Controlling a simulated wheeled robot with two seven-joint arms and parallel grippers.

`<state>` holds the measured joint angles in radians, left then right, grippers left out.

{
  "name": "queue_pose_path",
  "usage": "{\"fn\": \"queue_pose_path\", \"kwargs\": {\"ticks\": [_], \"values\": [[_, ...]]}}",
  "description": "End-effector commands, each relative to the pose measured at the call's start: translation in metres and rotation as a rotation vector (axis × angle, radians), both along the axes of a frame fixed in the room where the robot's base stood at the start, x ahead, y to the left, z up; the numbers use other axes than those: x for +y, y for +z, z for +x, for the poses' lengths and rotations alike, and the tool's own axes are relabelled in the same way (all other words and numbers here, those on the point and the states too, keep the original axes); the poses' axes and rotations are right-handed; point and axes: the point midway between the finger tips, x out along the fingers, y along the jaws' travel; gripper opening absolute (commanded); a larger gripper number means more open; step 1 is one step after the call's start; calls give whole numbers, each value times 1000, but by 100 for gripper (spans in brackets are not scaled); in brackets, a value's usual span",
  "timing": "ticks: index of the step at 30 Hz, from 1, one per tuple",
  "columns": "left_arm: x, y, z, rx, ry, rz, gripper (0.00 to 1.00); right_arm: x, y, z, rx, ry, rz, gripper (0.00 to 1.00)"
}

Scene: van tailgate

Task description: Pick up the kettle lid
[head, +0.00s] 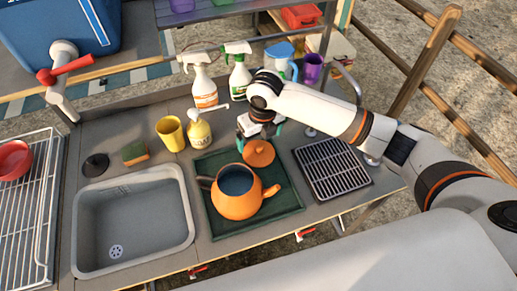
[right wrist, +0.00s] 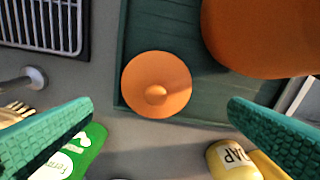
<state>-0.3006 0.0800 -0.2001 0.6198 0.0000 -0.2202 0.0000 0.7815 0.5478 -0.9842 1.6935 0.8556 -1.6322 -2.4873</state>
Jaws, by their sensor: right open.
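The orange kettle lid (head: 259,155) lies at the back edge of the dark green tray (head: 285,203), behind the kettle. The right wrist view shows it from above as a round disc (right wrist: 140,72) with a small knob in its middle. The orange kettle (head: 240,206) stands open-topped on the tray; part of it shows in the right wrist view (right wrist: 262,38). My right gripper (head: 259,137) is open and empty above the lid; its teal fingers (right wrist: 160,110) are spread wide, apart from the lid. My left gripper is not in view.
A soap bottle (head: 199,132), a yellow cup (head: 171,133) and spray bottles (head: 203,85) stand behind the tray. A black drain grid (head: 332,168) is to the right. A grey sink (head: 135,220) is to the left, with a sponge (head: 135,152) behind it.

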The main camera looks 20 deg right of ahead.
Motion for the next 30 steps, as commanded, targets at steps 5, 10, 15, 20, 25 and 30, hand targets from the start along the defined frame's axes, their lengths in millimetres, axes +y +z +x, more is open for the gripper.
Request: {"fn": "queue_pose_path", "kwargs": {"ticks": [5, 10, 15, 20, 25, 30], "values": [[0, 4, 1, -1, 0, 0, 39, 0, -16, 2, 0, 0, 0, 98], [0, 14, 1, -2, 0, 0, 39, -1, -32, 4, 4, -2, -1, 98], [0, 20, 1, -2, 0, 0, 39, -2, -58, 8, 2, -1, 0, 98], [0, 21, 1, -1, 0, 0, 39, -2, -68, 9, -1, 1, 0, 98], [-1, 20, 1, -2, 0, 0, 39, -2, -68, 9, -2, 1, -1, 98], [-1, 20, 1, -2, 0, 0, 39, -2, -68, 10, -2, 1, -1, 74]]}}
